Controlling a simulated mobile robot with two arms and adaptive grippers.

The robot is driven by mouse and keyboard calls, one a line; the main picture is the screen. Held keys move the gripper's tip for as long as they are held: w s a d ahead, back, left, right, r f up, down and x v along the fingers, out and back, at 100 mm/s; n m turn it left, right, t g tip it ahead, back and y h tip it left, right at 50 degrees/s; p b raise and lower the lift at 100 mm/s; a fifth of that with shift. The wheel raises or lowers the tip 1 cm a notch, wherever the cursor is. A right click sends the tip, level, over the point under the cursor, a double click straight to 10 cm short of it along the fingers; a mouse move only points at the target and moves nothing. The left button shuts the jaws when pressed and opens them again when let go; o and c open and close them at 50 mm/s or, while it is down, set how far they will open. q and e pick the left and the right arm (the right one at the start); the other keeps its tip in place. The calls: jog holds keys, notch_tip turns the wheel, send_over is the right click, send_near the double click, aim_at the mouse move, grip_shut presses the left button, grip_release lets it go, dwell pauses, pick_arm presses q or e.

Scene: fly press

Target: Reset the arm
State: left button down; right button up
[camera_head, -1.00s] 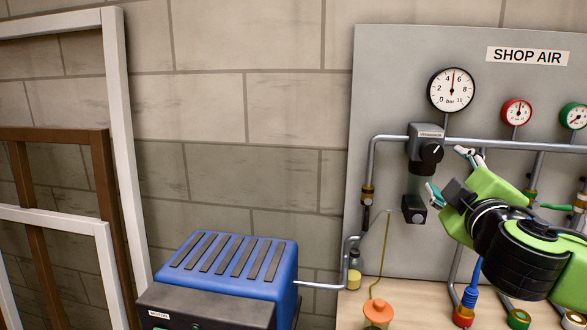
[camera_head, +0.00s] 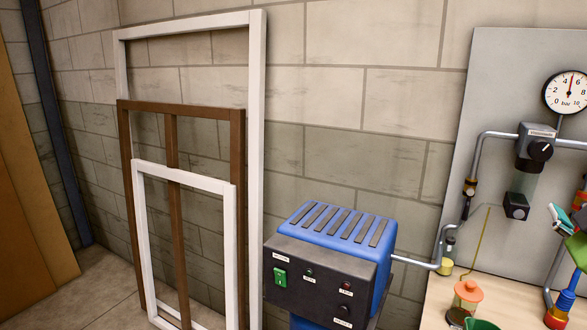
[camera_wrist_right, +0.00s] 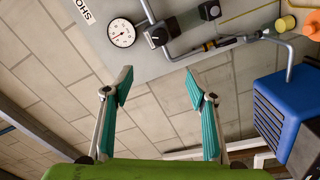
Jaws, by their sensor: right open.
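My right gripper (camera_wrist_right: 158,88) is open in the right wrist view, its two teal-padded fingers apart with nothing between them. In the head view only part of this right gripper (camera_head: 563,222) shows at the right edge, in front of the grey air panel (camera_head: 487,100). It is right of the black regulator (camera_head: 536,147) and its lower block (camera_head: 516,206). In the right wrist view the regulator (camera_wrist_right: 160,34) and the round gauge (camera_wrist_right: 121,33) lie beyond the fingertips, apart from them. My left gripper is not in view.
A blue machine with a dark control box (camera_head: 318,280) stands left of the panel. White and brown frames (camera_head: 258,150) lean on the brick wall. An orange-lidded jar (camera_head: 466,292) stands on the wooden bench (camera_head: 512,300). Bare floor (camera_head: 100,285) shows at far left.

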jog(key=s+a+f+g+y, duration=0.15)
jog(key=a+f, duration=0.35)
jog(key=f, duration=0.6)
jog(key=a+f+g+y, duration=0.3)
jog(key=a+f, duration=0.2)
jog(key=f, duration=0.7)
jog(key=s+a+f+g+y, duration=0.1)
jog(key=a+f+g+y, duration=0.1)
jog(key=a+f, duration=0.65)
jog(key=s+a+f+m+g+y, duration=0.1)
jog(key=s+a+f+m+g, duration=0.15)
jog(key=s+f, duration=0.75)
jog(key=s+a+f+m+g+y, duration=0.2)
jog(key=s+a+f+g, duration=0.15)
jog(key=s+f, duration=0.6)
notch_tip(320, 180, down, 28)
jog(key=s+g, duration=0.1)
jog(key=s, duration=0.2)
jog(key=s+d+f+g, duration=0.1)
jog(key=s+d+f, duration=0.1)
jog(key=s+f, duration=1.3)
jog(key=shift+s+d+h, duration=0.35)
jog(key=shift+s, duration=0.4)
jog(key=shift+f, duration=0.1)
